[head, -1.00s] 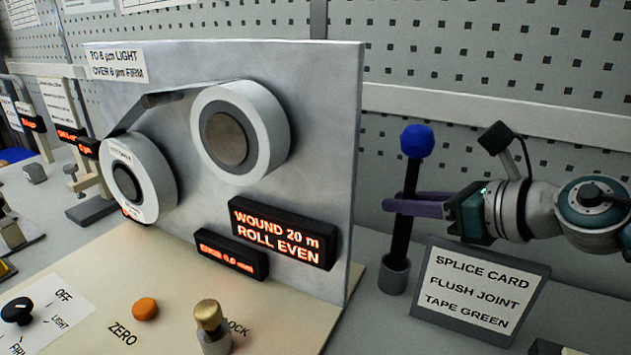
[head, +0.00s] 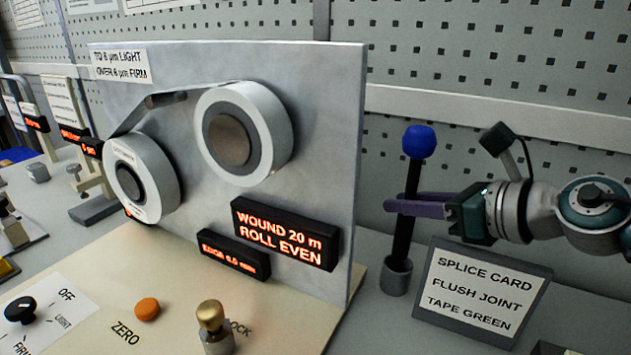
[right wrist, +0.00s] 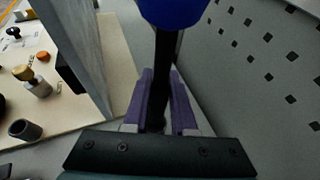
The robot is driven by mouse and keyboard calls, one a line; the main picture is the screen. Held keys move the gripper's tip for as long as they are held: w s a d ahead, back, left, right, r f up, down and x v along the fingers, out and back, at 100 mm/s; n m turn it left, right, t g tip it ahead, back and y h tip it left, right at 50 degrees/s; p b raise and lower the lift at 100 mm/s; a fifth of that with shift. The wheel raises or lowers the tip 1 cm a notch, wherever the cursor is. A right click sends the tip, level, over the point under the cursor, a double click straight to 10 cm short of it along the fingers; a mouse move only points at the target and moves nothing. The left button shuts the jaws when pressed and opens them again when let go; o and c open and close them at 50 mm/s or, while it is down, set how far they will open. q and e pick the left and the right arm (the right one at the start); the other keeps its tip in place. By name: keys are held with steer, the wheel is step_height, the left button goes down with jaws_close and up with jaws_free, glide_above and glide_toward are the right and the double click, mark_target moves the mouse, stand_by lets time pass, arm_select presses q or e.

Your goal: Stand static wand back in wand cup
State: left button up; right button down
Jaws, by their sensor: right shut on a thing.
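The static wand (head: 404,232) is a black rod with a blue knob on top. It stands upright with its lower end inside the grey wand cup (head: 396,278) at the right of the winding panel. My right gripper (head: 398,204) comes in from the right and is shut on the wand's shaft with its purple fingers. In the right wrist view the wand (right wrist: 164,65) rises between the two purple fingers (right wrist: 165,105), and its blue knob is at the top edge. The wand's foot is hidden by the cup. My left gripper is not in view.
A splice card sign (head: 480,290) stands just right of the cup, under my right gripper. The upright winding panel (head: 330,130) with two white rolls is to the left. A pegboard wall (head: 500,60) is behind. A brass knob (head: 211,318) stands at the front.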

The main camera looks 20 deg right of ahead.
stand_by(0.5)
steer(key=shift+f, duration=0.3)
steer(key=shift+r, duration=0.2)
steer(key=shift+r, duration=0.15)
